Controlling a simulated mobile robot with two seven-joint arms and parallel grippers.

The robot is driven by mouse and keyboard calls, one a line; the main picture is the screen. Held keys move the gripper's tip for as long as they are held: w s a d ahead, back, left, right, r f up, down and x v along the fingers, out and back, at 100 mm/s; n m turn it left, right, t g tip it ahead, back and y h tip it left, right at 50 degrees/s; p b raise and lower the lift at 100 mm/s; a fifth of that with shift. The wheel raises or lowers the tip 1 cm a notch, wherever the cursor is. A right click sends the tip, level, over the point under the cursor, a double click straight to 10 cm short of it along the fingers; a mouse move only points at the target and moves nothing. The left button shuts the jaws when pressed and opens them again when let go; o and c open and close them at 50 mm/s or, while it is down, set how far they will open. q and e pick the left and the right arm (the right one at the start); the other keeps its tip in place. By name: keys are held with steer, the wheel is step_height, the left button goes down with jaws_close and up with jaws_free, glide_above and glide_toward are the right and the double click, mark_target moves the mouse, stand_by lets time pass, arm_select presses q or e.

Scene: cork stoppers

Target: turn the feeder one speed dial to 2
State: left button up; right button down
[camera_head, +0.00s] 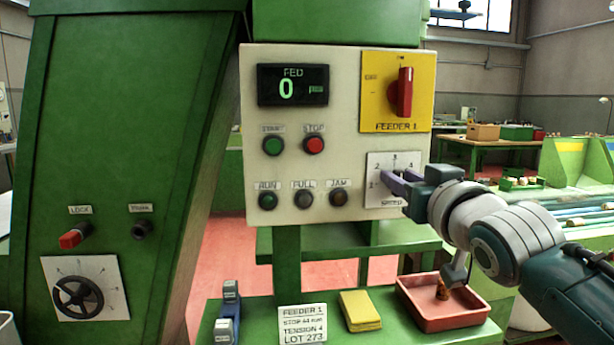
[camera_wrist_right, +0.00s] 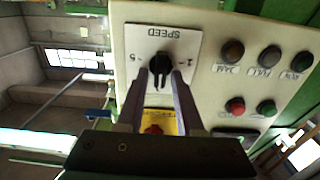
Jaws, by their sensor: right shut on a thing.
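The speed dial (camera_wrist_right: 160,62) is a black knob on a white plate marked SPEED, seen upside down in the right wrist view. In the head view its plate (camera_head: 378,161) sits at the panel's lower right, with numbers around the knob. My right gripper (camera_head: 394,178) reaches it from the right and is shut on the knob, one purple finger on each side in the wrist view (camera_wrist_right: 160,74). The knob's long side runs up and down in the wrist view; the number it points at is hard to tell. My left gripper is not in view.
Above the dial is a red switch (camera_head: 403,92) on a yellow plate marked FEEDER 1. Left of the dial are several round lamps and buttons, including a red stop button (camera_head: 314,145). A display (camera_head: 292,85) reads 0. A red tray (camera_head: 446,324) stands below my right arm.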

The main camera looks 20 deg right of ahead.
steer(key=n, duration=0.3)
steer(key=n+p, duration=0.1)
steer(key=n, duration=0.5)
steer(key=shift+w+a+f+n+p, duration=0.1)
steer(key=shift+a+f+n+p, duration=0.05)
steer(key=shift+a+n+p, duration=0.2)
stand_by(0.5)
steer(key=c, duration=0.8)
jaws_free()
steer(key=shift+c, duration=0.2)
steer(key=v, duration=1)
